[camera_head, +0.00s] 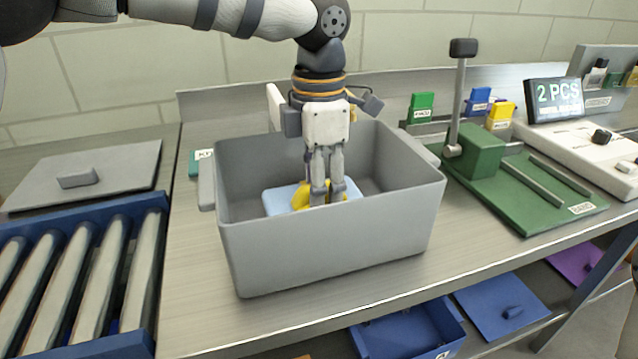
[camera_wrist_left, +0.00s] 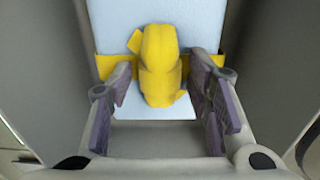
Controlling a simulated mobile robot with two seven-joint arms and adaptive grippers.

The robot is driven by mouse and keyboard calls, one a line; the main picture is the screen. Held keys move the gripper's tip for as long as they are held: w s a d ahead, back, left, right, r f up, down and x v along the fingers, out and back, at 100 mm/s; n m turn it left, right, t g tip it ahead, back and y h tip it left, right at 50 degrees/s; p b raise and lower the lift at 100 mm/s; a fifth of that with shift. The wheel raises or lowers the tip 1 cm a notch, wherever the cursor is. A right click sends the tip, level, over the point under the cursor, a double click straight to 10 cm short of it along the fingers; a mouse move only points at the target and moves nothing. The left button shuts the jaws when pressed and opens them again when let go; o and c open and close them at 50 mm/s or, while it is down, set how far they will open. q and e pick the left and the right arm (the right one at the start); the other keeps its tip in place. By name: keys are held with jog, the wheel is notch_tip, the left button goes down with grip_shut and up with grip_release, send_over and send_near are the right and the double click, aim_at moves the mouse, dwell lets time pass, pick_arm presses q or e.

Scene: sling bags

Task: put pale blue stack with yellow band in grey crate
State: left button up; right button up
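The grey crate (camera_head: 325,258) stands on the metal bench. The pale blue stack (camera_head: 279,201) lies inside it, and it also shows in the left wrist view (camera_wrist_left: 204,22). Its yellow band (camera_head: 301,196) runs across it with a raised yellow knot (camera_wrist_left: 160,65) on top. My left gripper (camera_head: 328,197) reaches straight down into the crate, over the stack. In the left wrist view the gripper's fingers (camera_wrist_left: 163,112) are apart, one on each side of the knot, with gaps between. Fingers partly hide the stack in the head view. My right gripper is out of view.
A roller conveyor (camera_head: 80,270) and a grey lid (camera_head: 90,178) are at the left. A green press-like stand (camera_head: 535,195), a display reading "2 PCS" (camera_head: 557,98) and a white device (camera_head: 590,150) are at the right. Crate walls closely surround my left gripper.

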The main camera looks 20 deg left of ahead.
pick_arm(q)
notch_tip(320, 180, up, 12)
jog(key=shift+r, duration=0.15)
dwell(0.3)
